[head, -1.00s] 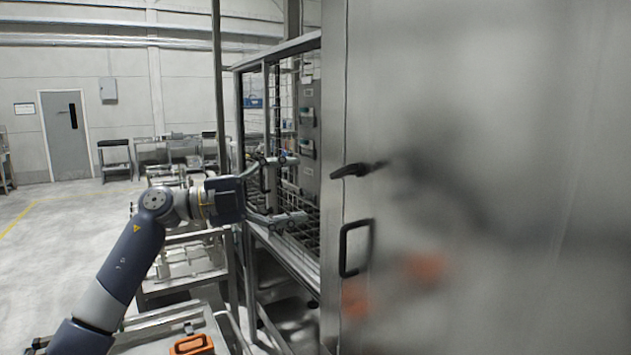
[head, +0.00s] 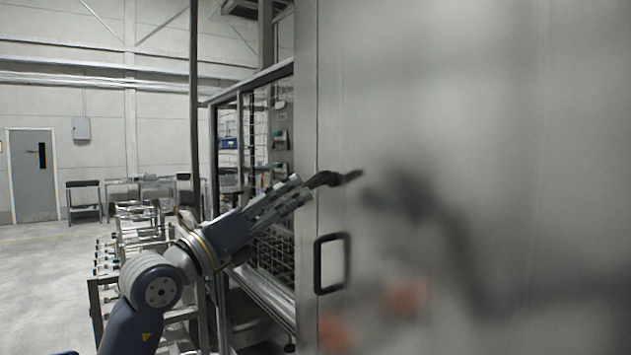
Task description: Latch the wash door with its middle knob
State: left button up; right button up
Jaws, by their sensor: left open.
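The wash door (head: 450,270) is a large grey metal panel filling the right of the head view. A black lever-like knob (head: 335,179) sticks out near its left edge, lying almost level. It is the only knob I see on the door. A black pull handle (head: 332,262) sits below it. My left gripper (head: 302,189) is open, its fingers pointing up and right at the knob's left end. The fingertips overlap or nearly meet that end in the picture; I cannot tell whether they touch it. My right gripper is out of view.
A metal-framed machine bay (head: 252,130) with mesh stands left of the door, behind my left arm. Metal racks (head: 140,225) stand further left. Open floor (head: 45,280) lies at the far left. Dark and orange blurs on the door are reflections.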

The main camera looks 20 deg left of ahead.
aim_at(311, 182)
pick_arm(q)
jog(key=p+x, duration=0.3)
jog(key=x, duration=0.4)
jog(key=shift+w+d+r, duration=0.25)
jog(key=shift+w+d, duration=0.2)
jog(key=shift+w, duration=0.3)
jog(key=c, duration=1.1)
